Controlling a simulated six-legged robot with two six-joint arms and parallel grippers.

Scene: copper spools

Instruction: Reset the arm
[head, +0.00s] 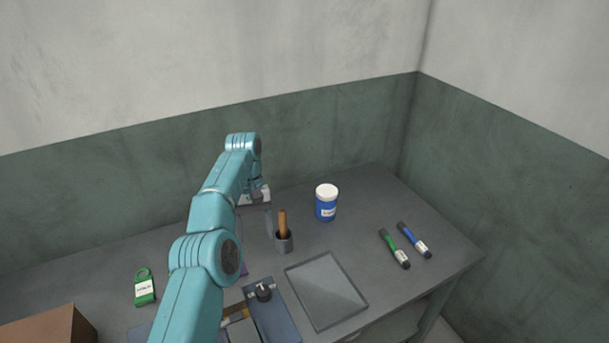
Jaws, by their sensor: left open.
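My teal left arm rises from the bottom of the head view and reaches out over the grey table (355,205). My left gripper (257,212) hangs at its end, pointing down near the back of the table. It is open, and I see nothing held between its fingers. My right gripper is not in view.
A blue jar with a white lid (326,204) stands right of the cup. A green marker (394,248) and a blue marker (414,240) lie farther right. A flat grey plate (326,290), blue device (270,312), green tag (144,288) and cardboard box (50,330) are nearer. Walls close the back and right.

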